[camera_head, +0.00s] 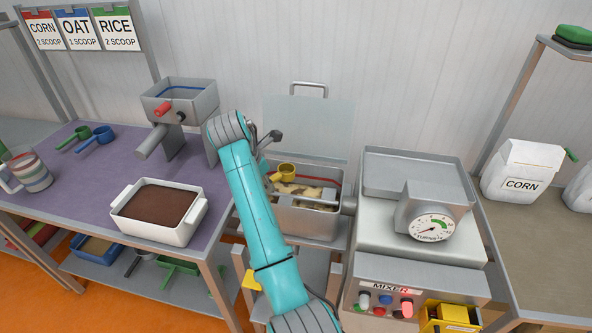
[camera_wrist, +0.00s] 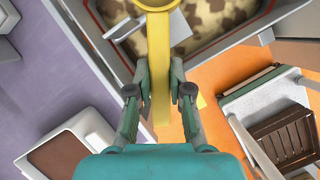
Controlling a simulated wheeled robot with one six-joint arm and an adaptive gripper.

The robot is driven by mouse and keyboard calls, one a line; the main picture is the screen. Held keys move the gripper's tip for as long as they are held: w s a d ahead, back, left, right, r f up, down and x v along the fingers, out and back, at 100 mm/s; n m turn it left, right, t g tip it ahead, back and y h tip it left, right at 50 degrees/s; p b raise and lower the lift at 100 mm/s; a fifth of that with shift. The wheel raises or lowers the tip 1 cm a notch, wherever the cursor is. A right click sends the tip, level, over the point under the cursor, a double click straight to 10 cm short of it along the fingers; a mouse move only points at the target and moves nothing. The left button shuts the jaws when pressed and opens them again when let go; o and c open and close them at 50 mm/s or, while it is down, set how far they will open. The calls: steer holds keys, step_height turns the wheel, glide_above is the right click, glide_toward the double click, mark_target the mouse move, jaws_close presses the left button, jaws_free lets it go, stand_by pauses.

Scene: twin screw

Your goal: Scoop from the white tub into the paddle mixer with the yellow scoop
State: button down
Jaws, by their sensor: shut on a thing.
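The white tub (camera_head: 152,233) stands on the purple bench top, with dark brown powder (camera_head: 160,204) in it. The tub also shows at the lower left of the wrist view (camera_wrist: 92,133). The paddle mixer (camera_head: 308,222) is an open grey metal box with mottled cream and brown contents (camera_wrist: 225,18). My gripper (camera_wrist: 160,88) is shut on the handle of the yellow scoop (camera_wrist: 158,45). The scoop's cup (camera_head: 284,172) is over the mixer's opening in the head view. The inside of the cup is hidden. My arm hides the mixer's left part.
The mixer's raised lid (camera_head: 308,125) stands behind it. A hand-cranked grey hopper (camera_head: 180,103) is at the back left, with green (camera_head: 103,133) and blue scoops beside it. A dial scale (camera_head: 430,226) stands right of the mixer. A corn bag (camera_head: 522,172) is farther right.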

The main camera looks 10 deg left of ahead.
steer(key=shift+f, duration=0.15)
stand_by(0.3)
steer(key=shift+r, duration=1.5)
